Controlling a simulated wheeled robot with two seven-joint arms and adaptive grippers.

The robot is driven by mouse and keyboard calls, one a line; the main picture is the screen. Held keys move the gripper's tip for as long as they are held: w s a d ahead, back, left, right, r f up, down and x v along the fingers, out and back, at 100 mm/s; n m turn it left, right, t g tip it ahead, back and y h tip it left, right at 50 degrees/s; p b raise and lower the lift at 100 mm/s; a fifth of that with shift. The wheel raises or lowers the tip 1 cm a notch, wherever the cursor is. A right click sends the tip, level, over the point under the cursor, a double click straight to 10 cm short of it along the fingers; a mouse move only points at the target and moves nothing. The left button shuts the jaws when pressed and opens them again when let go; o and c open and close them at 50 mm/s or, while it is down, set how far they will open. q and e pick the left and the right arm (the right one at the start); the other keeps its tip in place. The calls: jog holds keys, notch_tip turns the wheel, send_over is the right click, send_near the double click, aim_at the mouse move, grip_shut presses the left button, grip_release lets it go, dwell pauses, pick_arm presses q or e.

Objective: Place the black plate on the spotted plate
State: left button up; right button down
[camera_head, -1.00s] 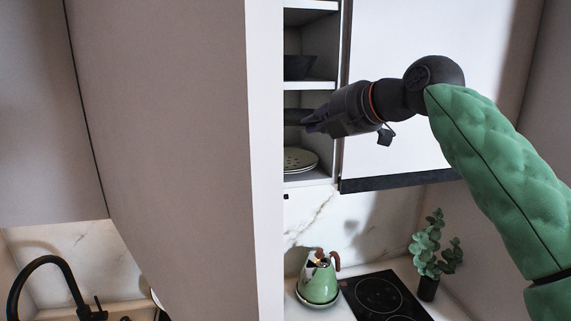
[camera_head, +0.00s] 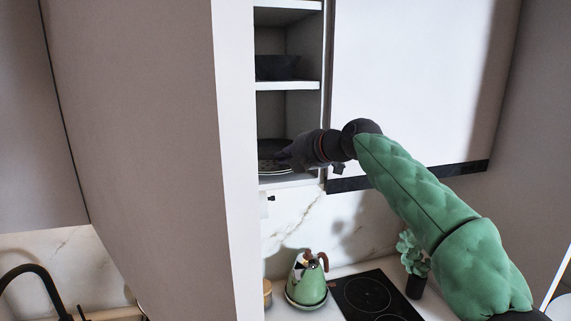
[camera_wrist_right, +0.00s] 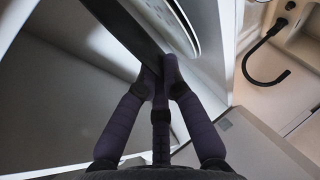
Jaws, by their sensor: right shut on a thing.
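The black plate (camera_head: 268,150) is in the lower compartment of the open wall cabinet, just over the spotted plate (camera_head: 274,171), whose pale rim shows below it. My right gripper (camera_head: 286,157) reaches in from the right and is shut on the black plate's edge. In the right wrist view the black plate (camera_wrist_right: 122,27) is a dark band running to my right fingertips (camera_wrist_right: 160,72). The white spotted plate (camera_wrist_right: 181,22) lies close beside it there. I cannot tell whether the plates touch. My left gripper is not in view.
A dark bowl (camera_head: 277,67) stands on the shelf above. An open cabinet door (camera_head: 140,150) is on the left and a closed white door (camera_head: 410,85) on the right. Below are a green kettle (camera_head: 308,282), a hob (camera_head: 372,298) and a plant (camera_head: 413,255).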

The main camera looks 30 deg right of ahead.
jog(key=shift+d+f, duration=0.1)
jog(key=shift+f, duration=0.4)
jog(key=shift+s, duration=0.2)
jog(key=shift+f, duration=0.1)
jog(key=shift+f+b, duration=0.25)
jog(key=shift+b, duration=0.1)
jog(key=shift+f+b, duration=0.35)
jog(key=shift+b, duration=0.1)
jog(key=c, duration=1.4)
grip_release()
